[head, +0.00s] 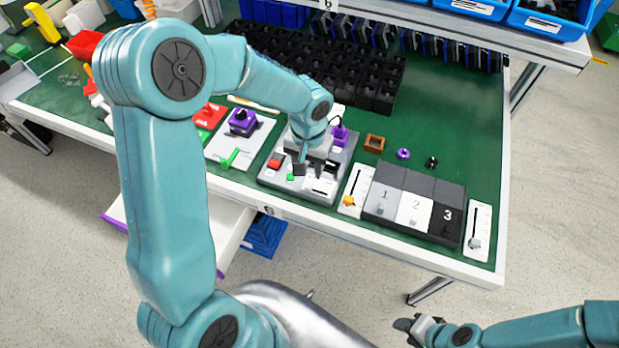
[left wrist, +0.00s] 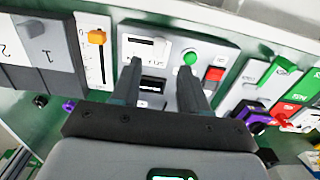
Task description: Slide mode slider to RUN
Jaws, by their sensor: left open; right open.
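A grey control panel (head: 268,178) stands near the table's front edge; it also shows in the left wrist view (left wrist: 213,50). On it is a white slider plate (left wrist: 135,48) with a small dark knob (left wrist: 159,42); its lettering is too small to read surely. The plate also shows in the head view (head: 319,187). My left gripper (head: 300,160) is over the panel, fingers pointing down. In the left wrist view its fingers (left wrist: 158,68) are apart, with nothing between them, tips near the plate. Contact cannot be told. My right gripper (head: 412,326) is open and empty, off the table.
The panel has a green button (left wrist: 189,58) and a red block (left wrist: 214,74). Beside it stand an orange-knobbed slider (head: 349,201) and numbered switches (head: 414,208). On its other side is a purple rotary knob (head: 242,121). Black bins (head: 375,80) fill the back.

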